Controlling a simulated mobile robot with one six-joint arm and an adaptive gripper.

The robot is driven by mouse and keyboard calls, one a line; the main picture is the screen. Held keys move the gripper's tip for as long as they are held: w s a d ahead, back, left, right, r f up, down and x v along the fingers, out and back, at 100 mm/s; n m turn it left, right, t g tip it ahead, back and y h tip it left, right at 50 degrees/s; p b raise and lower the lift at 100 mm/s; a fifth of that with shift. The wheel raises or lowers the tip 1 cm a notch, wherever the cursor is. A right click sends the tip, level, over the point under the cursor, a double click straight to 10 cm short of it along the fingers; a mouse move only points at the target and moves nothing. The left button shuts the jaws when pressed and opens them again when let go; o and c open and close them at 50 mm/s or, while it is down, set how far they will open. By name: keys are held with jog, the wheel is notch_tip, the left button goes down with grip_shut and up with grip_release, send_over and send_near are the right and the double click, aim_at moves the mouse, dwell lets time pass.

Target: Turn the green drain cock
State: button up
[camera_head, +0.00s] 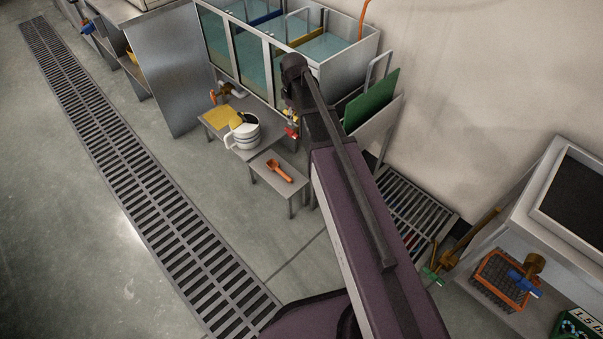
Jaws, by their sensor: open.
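The green drain cock shows as a green handle (431,274) beside a brass-coloured pipe (451,257), low at the right near the end of the floor grate. It is small, and I cannot tell which way its handle is turned. My purple and dark arm rises through the middle of the picture, left of the green handle. The arm's far end is beside the glass-fronted tanks (256,62), well away from the green handle. I cannot make out my gripper's fingers; the arm hides that area.
Other cocks have a blue handle (525,283) by an orange basket (503,279), and a red handle (291,132) by the tanks. A low table bears a white jug (247,133); a stand bears an orange scoop (279,171). Left floor beyond the long grate (130,170) is clear.

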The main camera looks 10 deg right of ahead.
jog(key=s+f+m+b, duration=0.2)
jog(key=s+f+b, duration=0.2)
jog(key=f+b, duration=0.4)
jog(key=s+f+m+b, duration=0.2)
jog(key=s+f+b, duration=0.3)
jog(key=f+b, duration=0.3)
jog(key=shift+s+f+m, duration=0.15)
jog(key=shift+f+m, duration=0.15)
jog(key=shift+f, duration=0.1)
jog(key=shift+a, duration=0.1)
dwell(0.7)
jog(key=s+m, duration=0.4)
jog(key=s, duration=0.5)
notch_tip(320, 180, up, 33)
jog(key=p, duration=3.3)
jog(key=shift+a+r, duration=0.15)
jog(key=shift+w, duration=0.1)
